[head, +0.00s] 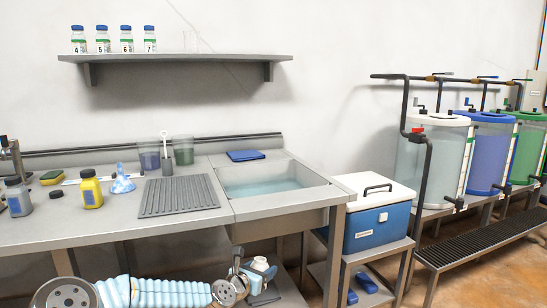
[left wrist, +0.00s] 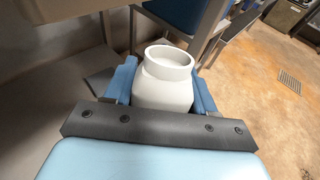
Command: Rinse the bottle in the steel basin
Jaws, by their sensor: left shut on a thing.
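My left gripper (head: 254,278) is low in front of the bench, below the basin's front edge. It is shut on a white bottle (head: 260,264). In the left wrist view the bottle (left wrist: 166,85) is between the two blue finger pads, its open round mouth pointing away from the wrist with no cap on it. The steel basin (head: 285,205) is set into the right end of the bench and holds bluish water (head: 263,188). The bottle is outside the basin. My right gripper is not in view.
A ribbed drain mat (head: 178,195) lies left of the basin. A blue cloth (head: 245,155) lies behind it. A yellow bottle (head: 91,190) and a blue funnel (head: 122,181) stand further left. A blue cooler (head: 370,221) stands right of the bench.

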